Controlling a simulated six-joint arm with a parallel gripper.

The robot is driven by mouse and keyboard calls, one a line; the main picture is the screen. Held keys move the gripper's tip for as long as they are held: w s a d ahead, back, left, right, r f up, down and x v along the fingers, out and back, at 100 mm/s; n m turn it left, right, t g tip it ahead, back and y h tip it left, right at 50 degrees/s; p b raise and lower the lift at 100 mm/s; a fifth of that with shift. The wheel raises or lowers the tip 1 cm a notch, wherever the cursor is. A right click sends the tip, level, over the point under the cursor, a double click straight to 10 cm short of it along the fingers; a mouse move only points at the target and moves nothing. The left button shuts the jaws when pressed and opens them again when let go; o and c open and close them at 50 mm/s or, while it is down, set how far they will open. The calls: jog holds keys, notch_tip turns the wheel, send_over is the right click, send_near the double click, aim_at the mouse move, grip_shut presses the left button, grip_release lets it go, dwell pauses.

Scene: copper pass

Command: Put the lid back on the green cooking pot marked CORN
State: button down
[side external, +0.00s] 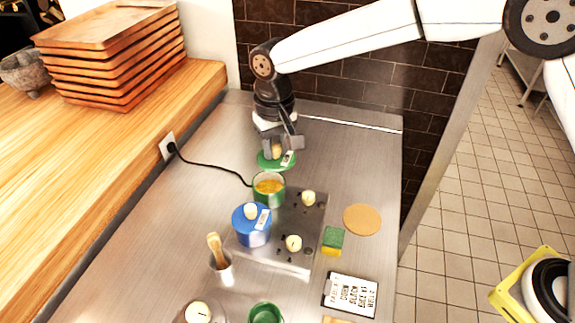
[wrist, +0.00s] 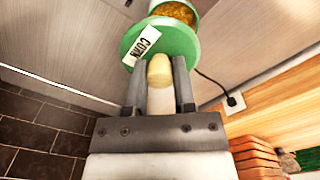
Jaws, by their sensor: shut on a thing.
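My gripper (wrist: 159,95) is shut on the pale knob of the green lid (wrist: 126,36), whose white label reads CORN in the wrist view. In the side view my gripper (side external: 278,150) holds the green lid (side external: 268,161) in the air, above and slightly behind the green pot (side external: 269,201). The pot is open and shows yellow contents. It also shows in the wrist view (wrist: 190,5), partly cut off, beyond the lid. The lid and the pot look apart. I cannot read a mark on the pot itself.
A blue pot (side external: 252,232) with its lid on stands close in front of the green pot. Both are by a grey hob (side external: 300,222) with pale knobs. A utensil cup (side external: 222,270), a sponge (side external: 333,240), a round tan board (side external: 362,219) and a lettered sign (side external: 350,295) stand nearby.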

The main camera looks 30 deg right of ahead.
aim_at(268, 169)
jog(key=shift+w+a+r, duration=0.15)
jog(key=shift+w+a, duration=0.25)
jog(key=shift+a, duration=0.4)
jog(key=shift+f, duration=0.2)
jog(key=shift+f, duration=3)
jog(key=shift+f, duration=0.15)
grip_release()
dwell(0.5)
jog(key=shift+r, duration=3.5)
